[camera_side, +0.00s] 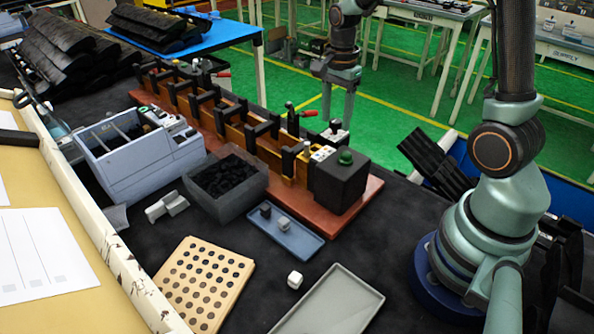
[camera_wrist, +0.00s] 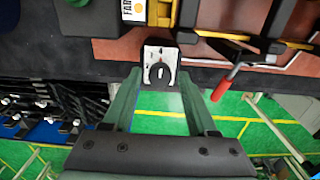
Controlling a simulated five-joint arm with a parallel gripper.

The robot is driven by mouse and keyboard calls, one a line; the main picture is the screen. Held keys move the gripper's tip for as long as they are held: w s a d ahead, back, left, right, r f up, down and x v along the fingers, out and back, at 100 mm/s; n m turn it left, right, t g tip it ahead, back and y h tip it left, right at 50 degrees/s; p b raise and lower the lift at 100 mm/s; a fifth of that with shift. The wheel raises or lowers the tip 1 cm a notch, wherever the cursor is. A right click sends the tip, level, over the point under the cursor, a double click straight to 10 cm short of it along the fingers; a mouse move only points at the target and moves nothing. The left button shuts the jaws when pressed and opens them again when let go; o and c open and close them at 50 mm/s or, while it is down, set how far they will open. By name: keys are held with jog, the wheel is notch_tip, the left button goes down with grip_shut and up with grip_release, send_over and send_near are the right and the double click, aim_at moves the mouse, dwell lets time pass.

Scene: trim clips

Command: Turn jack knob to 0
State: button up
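The jack knob is a small dark round knob (camera_wrist: 160,73) with a short white mark, on a pale plate (camera_wrist: 159,50) in the wrist view. The plate's markings are too small to read. In the side view, the dark knob (camera_side: 334,125) sits on a small pale block (camera_side: 337,136) behind the black box. My gripper (camera_wrist: 160,80) is open, with one green finger on each side of the knob and a gap on both sides. In the side view my gripper (camera_side: 338,112) points down above the knob. I cannot tell the height between fingertips and knob.
A red-handled lever (camera_wrist: 225,83) is right of my gripper in the wrist view. A brown fixture board (camera_side: 350,207) with several black clamps and a black box (camera_side: 341,180) stand close by. A grey bin (camera_side: 232,205) and blue tray (camera_side: 298,241) are nearer the camera.

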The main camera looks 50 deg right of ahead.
aim_at(336, 120)
dwell(0.3)
notch_tip(336, 120, up, 12)
dwell(0.5)
